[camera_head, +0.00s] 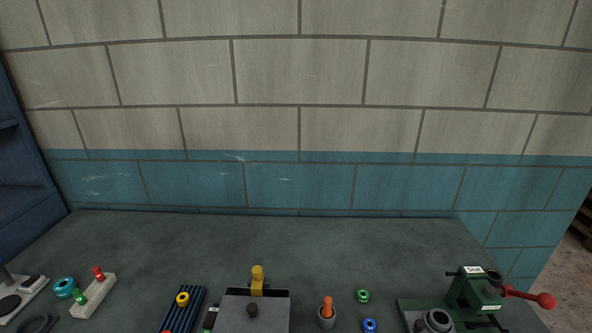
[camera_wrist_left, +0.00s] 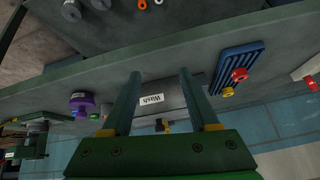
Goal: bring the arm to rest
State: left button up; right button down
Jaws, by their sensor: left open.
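My left gripper (camera_wrist_left: 160,72) shows in the left wrist view. Its two green fingers are spread apart with nothing held between them. Behind the gap is a grey box with a white label (camera_wrist_left: 152,99) reading "Wash", which lies beyond the fingers and looks apart from them. The head view shows neither of my grippers and no part of my arms. The right gripper is in neither view.
The head view shows a grey lidded box (camera_head: 238,316), a ridged dark rack (camera_head: 172,322) with a yellow ring (camera_head: 183,299), a cup (camera_head: 326,321) with an orange handle, and a green press (camera_head: 468,291) with a red-knobbed lever (camera_head: 545,300). The bench's back (camera_head: 270,235) is clear before the wall.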

pick_arm(q)
jog(key=s+a+f+g, duration=0.1)
jog(key=s+f+g, duration=0.3)
jog(key=s, duration=0.4)
notch_tip(320, 180, down, 23)
jog(key=s+b, duration=0.2)
jog(key=b, duration=0.4)
jog(key=s+a+f+g+b, duration=0.1)
jog(key=s+f+b, duration=0.3)
jog(key=s+f, duration=0.7)
notch_tip(320, 180, down, 2)
jog(key=shift+s+a+f+g, duration=0.1)
jog(key=shift+s+a+g, duration=0.25)
jog(key=shift+a, duration=0.2)
